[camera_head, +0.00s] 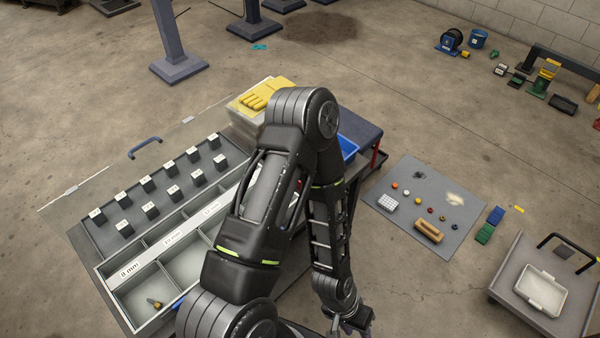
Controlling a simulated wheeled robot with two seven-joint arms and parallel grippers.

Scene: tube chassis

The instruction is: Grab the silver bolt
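I cannot make out a silver bolt clearly. One black arm rises from the bottom, left of centre, bends at the top and comes down to the right. I take it as my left arm. Its gripper (350,325) is at the bottom edge, right of the drawer, partly cut off, and its finger opening cannot be judged. My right gripper is not in view. The arm hides part of the drawer.
Several black blocks with white tops (150,210) stand in the tray behind the drawer. Yellow gloves (264,94) lie on a clear box. A grey mat (456,186) with small parts lies on the floor at right. A cart (520,302) stands at lower right.

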